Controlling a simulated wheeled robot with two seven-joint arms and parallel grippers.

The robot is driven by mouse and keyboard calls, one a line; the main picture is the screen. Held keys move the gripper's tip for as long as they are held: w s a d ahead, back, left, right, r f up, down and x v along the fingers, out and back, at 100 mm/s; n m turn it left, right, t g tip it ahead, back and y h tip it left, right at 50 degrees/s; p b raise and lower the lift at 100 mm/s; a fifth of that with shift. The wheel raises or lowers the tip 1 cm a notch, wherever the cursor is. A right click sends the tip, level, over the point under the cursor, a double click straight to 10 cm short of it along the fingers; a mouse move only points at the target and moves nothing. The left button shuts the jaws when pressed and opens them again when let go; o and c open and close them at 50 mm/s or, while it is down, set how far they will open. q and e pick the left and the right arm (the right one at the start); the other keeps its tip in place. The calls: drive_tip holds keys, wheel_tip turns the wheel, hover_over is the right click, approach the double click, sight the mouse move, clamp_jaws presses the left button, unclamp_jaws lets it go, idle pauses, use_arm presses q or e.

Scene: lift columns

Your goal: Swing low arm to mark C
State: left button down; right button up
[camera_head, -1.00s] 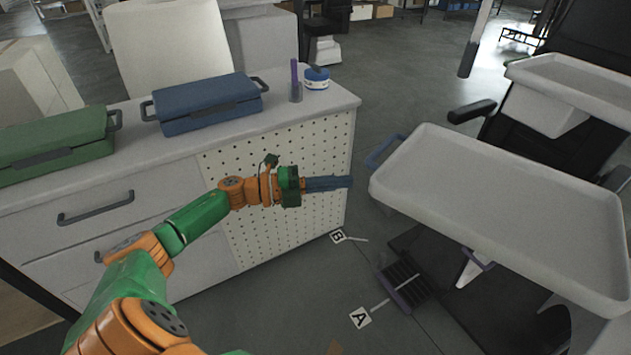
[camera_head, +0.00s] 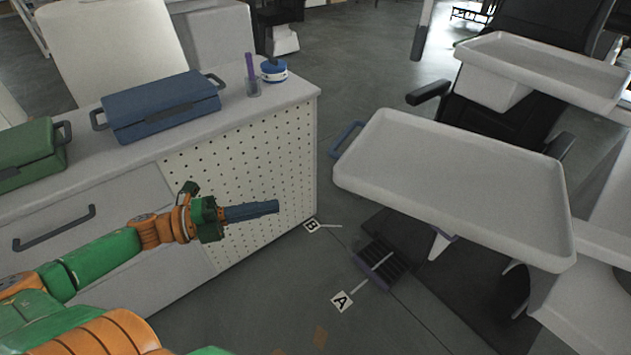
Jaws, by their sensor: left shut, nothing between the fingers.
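The lower white tray (camera_head: 455,180) stands right of centre, with a blue handle (camera_head: 348,138) at its left end. I take it to be the low arm's tray; the arm beneath it is mostly hidden. Floor mark A (camera_head: 342,301) lies below the tray's front-left side, and mark B (camera_head: 311,226) lies by the cabinet's foot. I see no mark C. My left gripper (camera_head: 276,207) is shut and empty, in front of the perforated cabinet panel, left of the tray and apart from the handle. My right gripper is not in view.
A white cabinet (camera_head: 215,125) fills the left, bearing a blue case (camera_head: 160,105), a green case (camera_head: 30,150), a cup (camera_head: 253,88) and a blue-and-white jar (camera_head: 274,72). An upper tray (camera_head: 545,65) and black chair (camera_head: 520,125) stand behind the lower tray. Floor shows between cabinet and tray.

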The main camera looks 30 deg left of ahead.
use_arm(q)
drive_tip(key=shift+w+d+f+b, duration=0.1)
drive_tip(key=shift+w+d+b, duration=0.15)
drive_tip(key=shift+w+d, duration=1.15)
drive_tip(key=shift+w+d+r+b, duration=0.15)
drive_tip(key=shift+w+d, duration=0.6)
drive_tip(key=shift+w, duration=1.2)
drive_tip(key=shift+w+d+f+b, duration=0.15)
drive_tip(key=shift+w+d+b, duration=0.15)
drive_tip(key=shift+w+d, duration=1.1)
drive_tip(key=shift+w+a, duration=0.25)
drive_tip(key=shift+a, duration=0.05)
